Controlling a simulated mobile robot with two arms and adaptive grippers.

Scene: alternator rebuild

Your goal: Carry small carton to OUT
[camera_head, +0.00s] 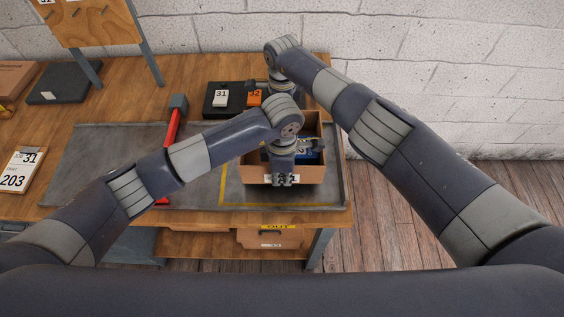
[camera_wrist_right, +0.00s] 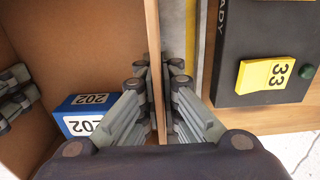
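The small carton (camera_head: 256,174) is an open brown box above the grey mat, over a yellow-outlined area. I cannot tell whether it touches the mat. A blue box labelled 202 (camera_wrist_right: 90,115) is inside. My left gripper (camera_head: 282,180) is at the carton's near wall, its fingers pointing down and closed over it. My right gripper (camera_wrist_right: 157,75) is closed over the opposite wall, one finger on each side; in the head view my arms hide it. A yellow OUT label (camera_head: 278,227) is on the table's front edge.
A black tray (camera_head: 210,101) with numbered tags 31 and 32 lies behind the carton; a yellow 33 tag (camera_wrist_right: 266,75) shows in the wrist view. A red-handled hammer (camera_head: 173,128) lies left on the mat (camera_head: 90,160). Another carton (camera_head: 270,238) sits below the table's front edge.

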